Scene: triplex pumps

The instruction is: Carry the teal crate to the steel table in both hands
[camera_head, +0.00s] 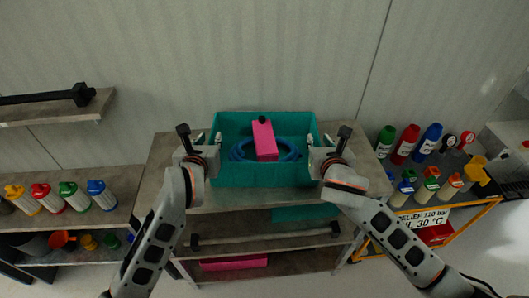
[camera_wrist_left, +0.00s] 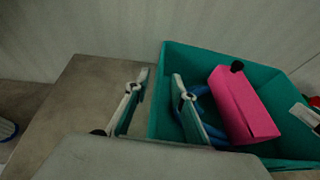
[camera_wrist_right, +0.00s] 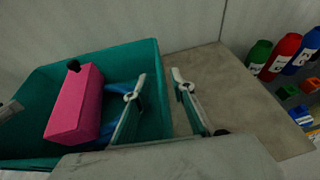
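The teal crate (camera_head: 264,176) stands upright on top of a shelf unit in the middle of the head view. It holds a pink box (camera_head: 264,139) with a black knob and a coiled blue hose (camera_head: 236,152). My left gripper (camera_head: 209,138) is open at the crate's left wall, one finger inside and one outside, as the left wrist view (camera_wrist_left: 161,76) shows. My right gripper (camera_head: 318,138) straddles the right wall the same way, open, in the right wrist view (camera_wrist_right: 158,76). Gaps show between the fingers and the walls.
The shelf unit's top (camera_head: 168,160) is bare beside the crate; a dark bar (camera_head: 265,234) and a pink item (camera_head: 234,263) lie on its lower shelves. Several coloured bottles stand on a left shelf (camera_head: 124,214) and a right rack (camera_head: 490,203). A wall (camera_head: 230,50) rises close behind.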

